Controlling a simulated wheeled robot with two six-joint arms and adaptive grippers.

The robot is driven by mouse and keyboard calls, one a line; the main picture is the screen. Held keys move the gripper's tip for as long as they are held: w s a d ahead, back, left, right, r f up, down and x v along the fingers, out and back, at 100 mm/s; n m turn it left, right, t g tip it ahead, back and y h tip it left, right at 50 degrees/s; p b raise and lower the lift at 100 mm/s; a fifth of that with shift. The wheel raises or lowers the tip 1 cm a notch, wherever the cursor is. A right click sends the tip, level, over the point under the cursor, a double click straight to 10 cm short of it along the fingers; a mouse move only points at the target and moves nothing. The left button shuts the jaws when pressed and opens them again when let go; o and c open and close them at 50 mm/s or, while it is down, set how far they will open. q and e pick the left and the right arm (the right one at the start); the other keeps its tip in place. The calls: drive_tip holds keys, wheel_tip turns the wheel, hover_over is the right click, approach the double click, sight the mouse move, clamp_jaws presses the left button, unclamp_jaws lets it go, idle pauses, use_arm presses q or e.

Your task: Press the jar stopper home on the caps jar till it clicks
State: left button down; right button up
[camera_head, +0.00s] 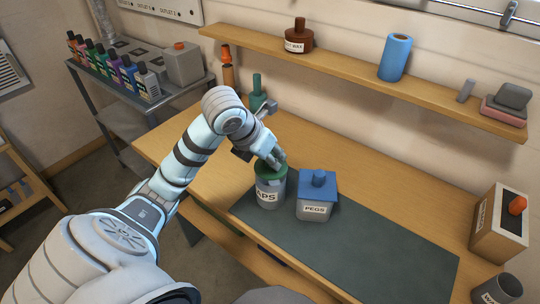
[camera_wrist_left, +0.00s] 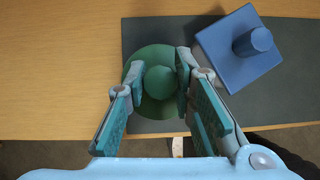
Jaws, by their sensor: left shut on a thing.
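The caps jar (camera_head: 270,194) is a grey jar with a white label reading "APS" in part, standing upright at the left end of the dark mat. A green round stopper (camera_head: 262,172) with a knob sits at the jar's mouth; it also shows from above in the left wrist view (camera_wrist_left: 150,108). My left gripper (camera_head: 278,162) is above the jar, its fingers shut on the stopper's knob (camera_wrist_left: 160,83). The fingers hide part of the stopper. I cannot tell how deep the stopper sits. My right gripper is not in view.
A pegs jar (camera_head: 313,210) with a square blue lid (camera_head: 318,187) stands close to the right of the caps jar. The dark mat (camera_head: 380,255) is clear to the right. A wooden box (camera_head: 498,228) and a dark cup (camera_head: 496,290) stand at the far right. A shelf (camera_head: 350,75) runs above.

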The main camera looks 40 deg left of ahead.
use_arm(q)
drive_tip(key=shift+f+b, duration=1.2)
drive_tip(key=shift+f, duration=0.1)
drive_tip(key=c, duration=1.3)
unclamp_jaws()
drive_tip(key=shift+r, duration=0.1)
drive_tip(key=p+v, duration=0.4)
drive_tip(key=v, duration=0.3)
drive_tip(key=shift+r+p, duration=0.2)
drive_tip(key=shift+p, duration=0.15)
drive_tip(key=shift+s+r, duration=0.25)
drive_tip(key=shift+s, duration=0.05)
